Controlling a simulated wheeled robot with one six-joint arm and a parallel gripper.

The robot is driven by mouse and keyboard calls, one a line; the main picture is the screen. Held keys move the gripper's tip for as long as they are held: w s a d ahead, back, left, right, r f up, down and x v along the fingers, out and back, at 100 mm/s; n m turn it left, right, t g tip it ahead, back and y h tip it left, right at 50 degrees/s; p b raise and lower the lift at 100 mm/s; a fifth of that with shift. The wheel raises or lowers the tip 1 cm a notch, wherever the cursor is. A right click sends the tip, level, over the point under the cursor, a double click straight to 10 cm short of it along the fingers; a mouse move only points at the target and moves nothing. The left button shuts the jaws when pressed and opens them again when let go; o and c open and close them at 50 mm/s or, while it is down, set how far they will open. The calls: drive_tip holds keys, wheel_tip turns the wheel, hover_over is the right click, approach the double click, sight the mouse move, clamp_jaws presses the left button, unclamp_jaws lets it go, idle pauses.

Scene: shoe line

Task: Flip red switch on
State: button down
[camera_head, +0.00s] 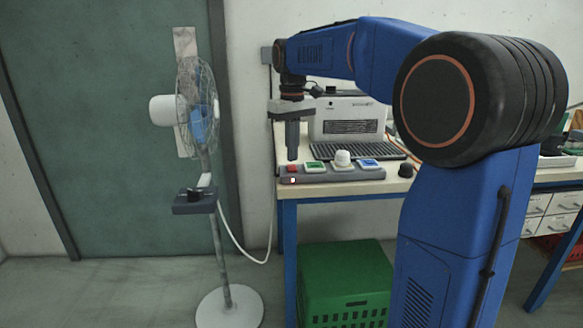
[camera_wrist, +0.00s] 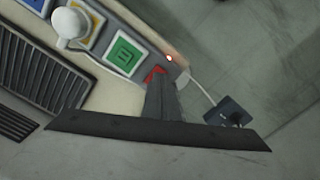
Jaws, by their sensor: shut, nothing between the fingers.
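The red switch (camera_head: 292,168) sits at the left end of a grey switch panel (camera_head: 335,177) on the near edge of the table. A small light (camera_head: 293,181) glows on the panel's front below it. My gripper (camera_head: 292,157) is shut and points down, with its tips right over the red switch. In the wrist view my gripper (camera_wrist: 160,84) hides most of the red switch (camera_wrist: 155,73); only a red corner shows past the tips. The lit lamp (camera_wrist: 169,58) is beside it. I cannot tell whether the tips touch the switch.
The panel also carries a green switch (camera_head: 315,167), a white knob (camera_head: 342,159) and a blue switch (camera_head: 369,164). A black knob (camera_head: 406,170) stands to its right. A keyboard-like machine (camera_head: 347,119) is behind. A fan (camera_head: 197,110) stands left; a green crate (camera_head: 345,285) is below.

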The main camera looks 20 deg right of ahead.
sight(292, 169)
drive_tip(key=shift+r, duration=2.1)
drive_tip(key=s+f+m+t, duration=0.1)
drive_tip(key=s+f, duration=0.6)
drive_tip(key=s, duration=0.4)
drive_tip(key=s+f+m+t, duration=0.1)
drive_tip(key=s+f+t, duration=0.1)
drive_tip(key=s+f, duration=0.5)
drive_tip(key=s+f+t, duration=0.1)
drive_tip(key=s+f, duration=0.7)
drive_tip(key=s, duration=0.7)
drive_tip(key=shift+a+m+t, duration=0.35)
drive_tip(key=shift+m+t, duration=0.05)
drive_tip(key=shift+r, duration=0.1)
